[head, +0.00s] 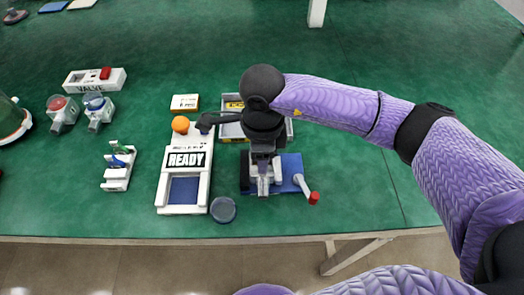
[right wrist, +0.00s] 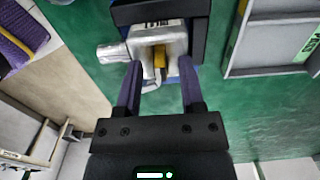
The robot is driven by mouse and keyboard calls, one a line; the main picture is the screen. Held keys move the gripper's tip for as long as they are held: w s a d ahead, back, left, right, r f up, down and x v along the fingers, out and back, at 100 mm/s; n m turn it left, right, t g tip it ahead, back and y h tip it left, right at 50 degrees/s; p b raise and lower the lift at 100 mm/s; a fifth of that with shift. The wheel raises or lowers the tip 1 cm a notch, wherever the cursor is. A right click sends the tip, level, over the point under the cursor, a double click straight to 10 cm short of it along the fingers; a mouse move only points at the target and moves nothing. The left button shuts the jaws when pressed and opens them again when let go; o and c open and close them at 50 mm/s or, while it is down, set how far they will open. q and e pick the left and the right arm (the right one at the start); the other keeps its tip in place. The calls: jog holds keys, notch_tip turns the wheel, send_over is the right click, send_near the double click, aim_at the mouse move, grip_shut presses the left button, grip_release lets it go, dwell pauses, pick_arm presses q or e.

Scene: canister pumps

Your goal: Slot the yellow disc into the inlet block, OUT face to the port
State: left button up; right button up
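The inlet block (right wrist: 172,40) is pale grey, with a port stub at its left in the right wrist view. A narrow yellow piece (right wrist: 160,57) stands in its slot and looks like the yellow disc seen edge-on; its OUT face cannot be read. In the head view the block (head: 277,178) sits on a blue base (head: 292,163), partly hidden by my right gripper. My right gripper (right wrist: 161,84) is open and empty. Its two purple fingers are spread, with their tips close to the block; contact cannot be told. My left gripper is not in view.
A red-tipped lever (head: 307,190) sticks out right of the base. A grey tray (head: 284,101) stands behind. Left are the READY stand (head: 206,189), a dark round puck (head: 223,209), an orange ball (head: 180,125) and a small rack (head: 117,180). The green table's right side is free.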

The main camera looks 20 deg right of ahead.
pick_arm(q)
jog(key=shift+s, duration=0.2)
pick_arm(e)
notch_tip(320, 180, up, 4)
jog(key=shift+r+p, duration=0.1)
jog(key=shift+p, duration=0.7)
notch_tip(320, 180, up, 5)
jog(key=shift+r+p, duration=0.1)
jog(key=shift+p, duration=0.6)
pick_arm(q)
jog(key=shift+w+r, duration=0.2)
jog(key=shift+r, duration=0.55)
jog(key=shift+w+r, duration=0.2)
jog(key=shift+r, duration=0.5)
pick_arm(e)
jog(key=shift+r, duration=0.25)
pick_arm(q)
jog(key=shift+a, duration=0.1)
